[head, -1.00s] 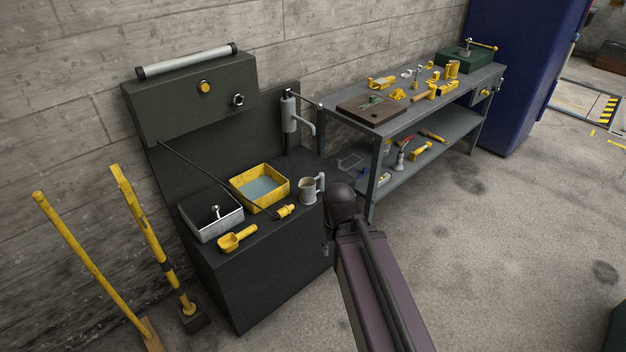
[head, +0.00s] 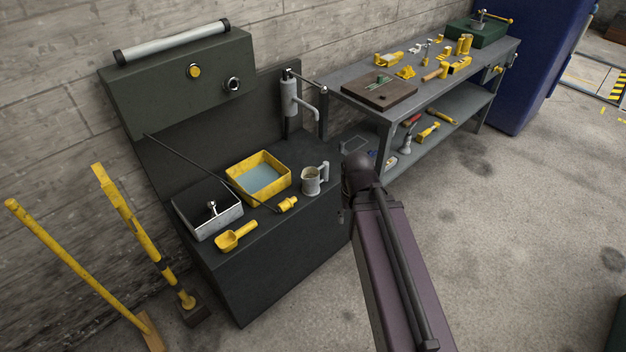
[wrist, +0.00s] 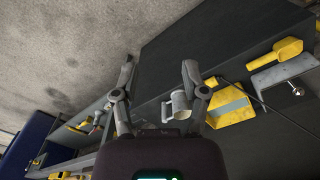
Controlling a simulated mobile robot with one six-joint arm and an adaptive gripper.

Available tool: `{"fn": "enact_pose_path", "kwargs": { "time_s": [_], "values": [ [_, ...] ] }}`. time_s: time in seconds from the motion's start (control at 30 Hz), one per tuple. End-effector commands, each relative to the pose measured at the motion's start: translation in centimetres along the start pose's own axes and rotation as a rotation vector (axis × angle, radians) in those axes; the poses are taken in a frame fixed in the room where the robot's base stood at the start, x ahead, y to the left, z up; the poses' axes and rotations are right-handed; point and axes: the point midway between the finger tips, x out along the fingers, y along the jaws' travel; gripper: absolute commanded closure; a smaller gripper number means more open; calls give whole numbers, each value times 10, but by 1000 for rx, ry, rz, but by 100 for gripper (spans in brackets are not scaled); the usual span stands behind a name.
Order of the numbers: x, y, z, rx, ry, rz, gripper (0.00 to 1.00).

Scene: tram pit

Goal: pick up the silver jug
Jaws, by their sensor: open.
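The silver jug (head: 309,183) stands upright on the dark bench top (head: 290,222), right of the yellow tray, with its handle on the right. In the wrist view the jug (wrist: 178,107) appears between the two fingers, closer to the right finger. My gripper (wrist: 159,72) is open with nothing held. I cannot tell how far the jug lies beyond the fingers.
A grey pump (head: 293,100) stands behind. A workbench (head: 345,85) with tools is at right. Open floor lies in front.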

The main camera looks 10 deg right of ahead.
Motion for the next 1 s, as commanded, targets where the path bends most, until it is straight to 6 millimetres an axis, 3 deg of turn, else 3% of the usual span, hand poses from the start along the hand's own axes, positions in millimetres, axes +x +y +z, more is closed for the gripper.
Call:
{"fn": "enact_pose_path", "kwargs": {
  "time_s": [0.1, 0.2, 0.37, 0.57, 1.0],
  "values": [
    [0, 0, 0, 0, 0, 0, 43],
    [1, 0, 0, -1, 1, -1, 22],
    [8, -2, -4, -15, 12, -17, 22],
    [31, -9, -20, -70, 61, -80, 22],
    [100, -41, -86, -274, 315, -305, 22]
  ]
}}
